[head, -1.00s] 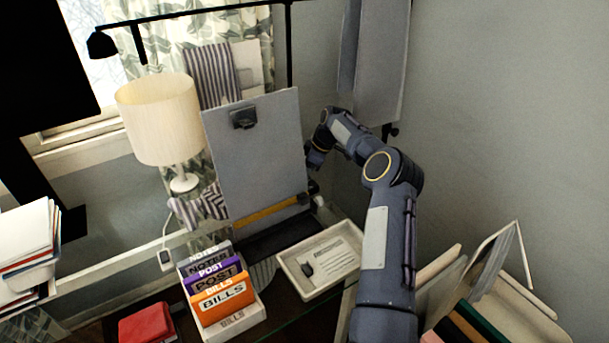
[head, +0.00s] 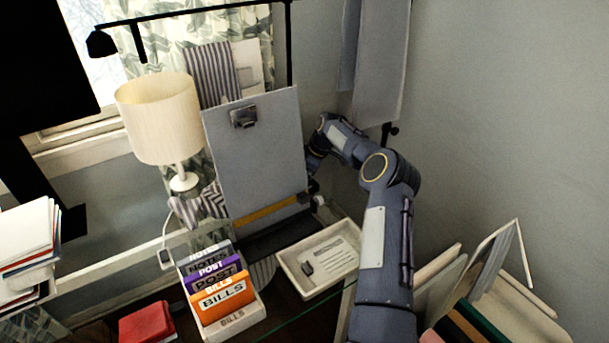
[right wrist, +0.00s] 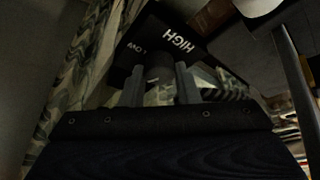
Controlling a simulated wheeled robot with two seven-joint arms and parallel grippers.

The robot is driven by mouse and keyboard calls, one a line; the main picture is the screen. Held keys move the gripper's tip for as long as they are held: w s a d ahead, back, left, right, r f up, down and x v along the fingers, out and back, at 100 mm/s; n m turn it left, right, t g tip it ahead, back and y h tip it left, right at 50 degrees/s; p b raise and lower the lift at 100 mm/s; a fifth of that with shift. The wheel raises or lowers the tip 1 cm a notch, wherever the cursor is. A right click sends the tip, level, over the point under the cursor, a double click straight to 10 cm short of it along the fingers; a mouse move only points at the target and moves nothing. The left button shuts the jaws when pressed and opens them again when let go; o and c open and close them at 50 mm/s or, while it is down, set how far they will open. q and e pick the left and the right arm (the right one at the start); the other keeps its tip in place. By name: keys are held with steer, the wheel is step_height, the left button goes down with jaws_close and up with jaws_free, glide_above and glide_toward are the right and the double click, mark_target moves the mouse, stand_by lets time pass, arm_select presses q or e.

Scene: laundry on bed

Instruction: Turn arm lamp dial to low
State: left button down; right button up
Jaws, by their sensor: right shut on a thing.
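The black arm lamp (head: 200,14) stretches across the top of the head view, with a small dark shade at its left end and a thin post (head: 289,50). In the right wrist view, a dark dial block (right wrist: 178,40) carries white HIGH lettering and partly covered lettering that looks like LOW. My right gripper (right wrist: 160,88) is shut on the round dark dial knob (right wrist: 159,72) in front of that block. The knob's setting is too dark to read. In the head view, my right gripper's fingertips and the dial are hidden behind the grey clipboard (head: 255,165). My left gripper is not in view.
A table lamp with a cream shade (head: 160,118) stands left of the clipboard. A letter holder (head: 240,325) with several labelled folders and a white tray (head: 290,265) sit in front. Upright files (head: 450,285) stand at the lower right, near the bare wall.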

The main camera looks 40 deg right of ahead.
steer(key=shift+a+f+m+h+b, duration=0.1)
steer(key=shift+f+m+h+b, duration=0.1)
steer(key=shift+m+b, duration=0.35)
steer(key=shift+f+m+h+b, duration=0.1)
steer(key=shift+m+h+b, duration=0.1)
steer(key=shift+m+b, duration=0.3)
steer(key=shift+r+m+t+h+b, duration=0.3)
steer(key=shift+m+b, duration=0.15)
steer(key=shift+m, duration=0.5)
steer(key=o, duration=1)
steer(key=shift+c, duration=0.2)
steer(key=v, duration=0.7)
steer(key=shift+s+r, duration=0.25)
steer(key=shift+r, duration=0.1)
